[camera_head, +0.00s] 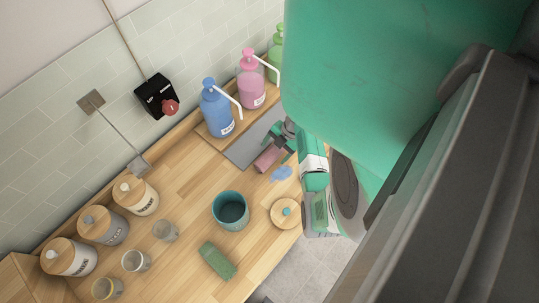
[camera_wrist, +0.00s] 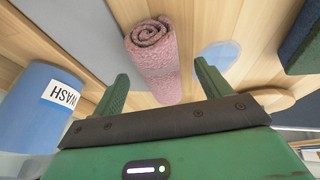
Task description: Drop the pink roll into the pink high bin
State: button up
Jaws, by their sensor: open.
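The pink roll (camera_head: 266,159), a rolled pink towel, lies on the wooden counter by the grey mat. In the wrist view the pink roll (camera_wrist: 155,68) shows its spiral end at the far side. My gripper (camera_head: 281,143) is open at the roll; in the wrist view my gripper (camera_wrist: 162,72) has its green fingers on either side of the roll's near part, with visible gaps. I cannot tell the height between fingers and roll. No pink high bin is visible in either view.
Blue (camera_head: 216,110) and pink (camera_head: 251,82) pump bottles stand behind the grey mat (camera_head: 250,147). A teal pot (camera_head: 230,211), a round wooden lid (camera_head: 286,213), a green roll (camera_head: 217,260), and several cups and lidded jars stand nearer. A pale blue patch (camera_wrist: 217,55) lies beside the roll.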

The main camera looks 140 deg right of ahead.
aim_at(274, 150)
jog(key=shift+w+d+f, duration=0.2)
jog(key=shift+f, duration=0.4)
jog(key=c, duration=1.2)
jog(key=shift+r, duration=0.1)
notch_tip(274, 150, up, 10)
jog(key=shift+f, duration=0.1)
